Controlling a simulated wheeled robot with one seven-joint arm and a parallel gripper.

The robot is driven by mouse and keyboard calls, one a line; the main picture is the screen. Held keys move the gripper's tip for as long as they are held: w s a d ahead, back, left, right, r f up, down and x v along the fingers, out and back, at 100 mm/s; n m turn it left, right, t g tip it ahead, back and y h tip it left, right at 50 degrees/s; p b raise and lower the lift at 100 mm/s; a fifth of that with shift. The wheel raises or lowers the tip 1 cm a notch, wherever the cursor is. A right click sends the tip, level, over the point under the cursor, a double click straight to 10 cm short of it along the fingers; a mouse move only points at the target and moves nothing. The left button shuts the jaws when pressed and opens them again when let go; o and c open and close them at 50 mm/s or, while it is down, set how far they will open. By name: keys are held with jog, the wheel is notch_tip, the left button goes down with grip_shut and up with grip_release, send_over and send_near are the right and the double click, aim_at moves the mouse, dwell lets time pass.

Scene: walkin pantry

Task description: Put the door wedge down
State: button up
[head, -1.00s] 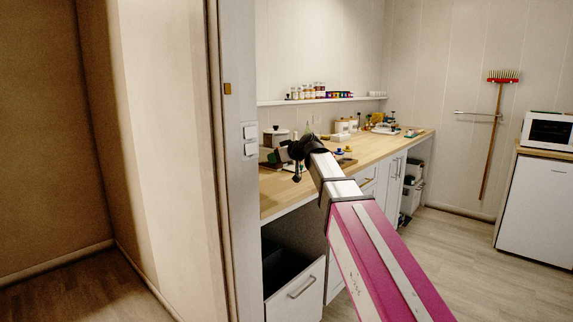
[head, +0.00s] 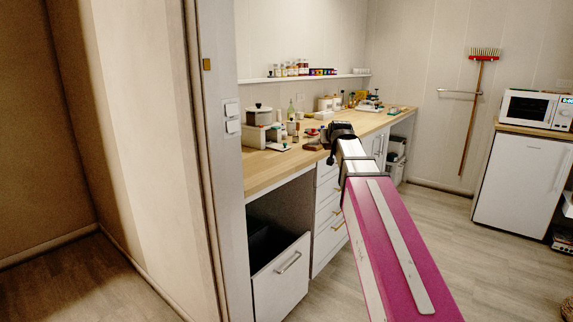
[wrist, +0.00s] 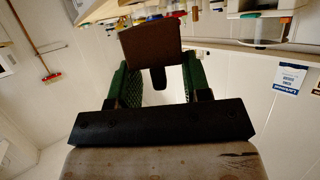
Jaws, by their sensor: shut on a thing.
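The door wedge (wrist: 152,44) is a brown block in the wrist view, held between the green finger pads of my gripper (wrist: 157,80). The gripper is shut on it. In the head view my gripper (head: 341,130) is at the end of the arm, in front of the wooden counter (head: 262,170). The wedge cannot be made out in the head view. I cannot tell how far it is from the counter.
A drawer (head: 281,280) below stands open. A door frame (head: 212,160) is at left. The floor between is clear.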

jog(key=shift+d+m+h, duration=0.3)
jog(key=shift+d+h, duration=0.1)
jog(key=shift+d, duration=0.5)
jog(key=shift+a, duration=0.1)
jog(key=s+a+r+n+g+y, duration=0.1)
jog(key=s+a+n+y, duration=0.1)
jog(key=a, duration=0.8)
jog(key=s+a+r+n+g+y, duration=0.1)
jog(key=a+n+y, duration=0.4)
jog(key=a, duration=0.5)
jog(key=s+a+r+n+g+y, duration=0.1)
jog(key=s+a+n+g+y, duration=0.1)
jog(key=a, duration=0.8)
jog(key=shift+s+a+r+n+g+y, duration=0.35)
jog(key=shift+n+g+y, duration=0.3)
jog(key=shift+y, duration=0.25)
jog(key=shift+d, duration=0.1)
jog(key=w+d+f, duration=0.2)
jog(key=w, duration=0.1)
jog(key=w+d+f, duration=0.2)
jog(key=d, duration=0.1)
jog(key=w+d+f, duration=0.3)
jog(key=shift+w, duration=0.3)
jog(key=shift+f, duration=1.8)
